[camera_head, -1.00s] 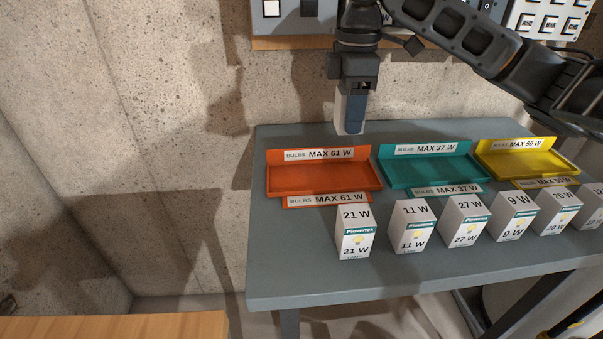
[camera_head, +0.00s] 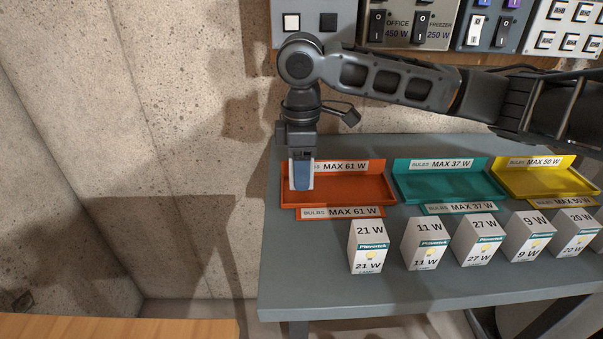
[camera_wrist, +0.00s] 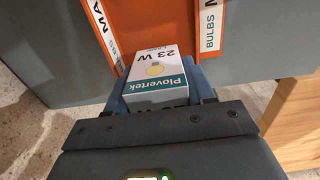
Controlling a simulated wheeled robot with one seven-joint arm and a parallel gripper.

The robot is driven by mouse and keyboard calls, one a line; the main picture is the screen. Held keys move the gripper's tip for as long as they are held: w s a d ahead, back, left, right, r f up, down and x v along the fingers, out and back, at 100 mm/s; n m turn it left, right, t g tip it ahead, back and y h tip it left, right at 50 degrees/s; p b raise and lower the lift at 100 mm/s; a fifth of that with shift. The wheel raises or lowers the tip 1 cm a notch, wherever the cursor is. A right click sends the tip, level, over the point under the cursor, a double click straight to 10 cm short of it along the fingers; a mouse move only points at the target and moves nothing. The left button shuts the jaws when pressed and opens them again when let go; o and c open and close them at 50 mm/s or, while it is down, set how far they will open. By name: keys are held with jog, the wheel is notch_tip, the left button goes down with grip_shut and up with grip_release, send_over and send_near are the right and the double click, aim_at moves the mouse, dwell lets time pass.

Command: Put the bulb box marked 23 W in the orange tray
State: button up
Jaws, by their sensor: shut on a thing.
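My gripper (camera_head: 301,176) is shut on a white bulb box, which shows in the wrist view (camera_wrist: 156,67) with the print "23 W" and "Plovertek". In the head view the box is mostly hidden behind the blue fingers. The gripper points down over the left end of the orange tray (camera_head: 350,190), marked "MAX 61 W". In the wrist view the box overlaps the orange tray (camera_wrist: 163,25). I cannot tell whether the box touches the tray floor. The tray looks empty otherwise.
A teal tray (camera_head: 455,187) and a yellow tray (camera_head: 545,183) stand to the right. Several bulb boxes stand in a row in front, the nearest marked 21 W (camera_head: 368,247). Switch panels (camera_head: 411,25) hang on the wall above. The grey table's (camera_head: 300,270) front left is clear.

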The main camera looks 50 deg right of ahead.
jog(key=shift+f, duration=0.9)
jog(key=shift+f, duration=0.2)
jog(key=o, duration=0.7)
jog(key=shift+o, duration=0.2)
jog(key=shift+r, duration=0.1)
notch_tip(320, 180, up, 12)
jog(key=shift+r, duration=0.15)
